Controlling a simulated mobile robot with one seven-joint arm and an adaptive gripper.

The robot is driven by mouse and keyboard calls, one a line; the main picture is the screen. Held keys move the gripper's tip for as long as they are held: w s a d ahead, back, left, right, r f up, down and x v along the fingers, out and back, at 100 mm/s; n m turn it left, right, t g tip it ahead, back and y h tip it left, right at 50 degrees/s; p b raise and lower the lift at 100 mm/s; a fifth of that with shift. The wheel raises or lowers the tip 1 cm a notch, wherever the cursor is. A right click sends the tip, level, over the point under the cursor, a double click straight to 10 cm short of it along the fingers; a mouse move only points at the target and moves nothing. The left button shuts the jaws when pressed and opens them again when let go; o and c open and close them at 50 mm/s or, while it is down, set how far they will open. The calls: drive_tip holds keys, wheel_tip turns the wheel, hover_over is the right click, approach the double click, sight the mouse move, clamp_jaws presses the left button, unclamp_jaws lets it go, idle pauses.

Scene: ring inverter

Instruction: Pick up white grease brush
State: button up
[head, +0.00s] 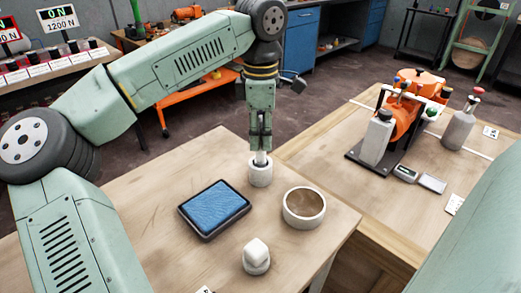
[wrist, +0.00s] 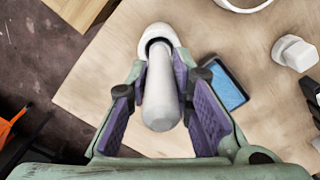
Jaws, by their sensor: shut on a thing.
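The white grease brush (wrist: 161,100) stands upright in a round white holder (head: 260,174) on the wooden table. Its pale handle (head: 260,158) shows just below my gripper (head: 261,145) in the head view. In the wrist view, the purple pads of my gripper (wrist: 160,82) are shut on the handle, one on each side. The holder also shows in the wrist view (wrist: 160,33), with a dark gap around the handle. The brush's lower end is hidden inside the holder.
A blue pad in a black tray (head: 214,208), a white bowl with brown contents (head: 303,208) and a small white knobbed object (head: 256,257) stand close by on the table. An orange machine (head: 405,120) stands on the adjoining table at right.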

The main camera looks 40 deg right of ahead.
clamp_jaws()
wheel_tip(320, 180, up, 10)
drive_tip(key=shift+r, duration=0.1)
idle(0.4)
idle(0.5)
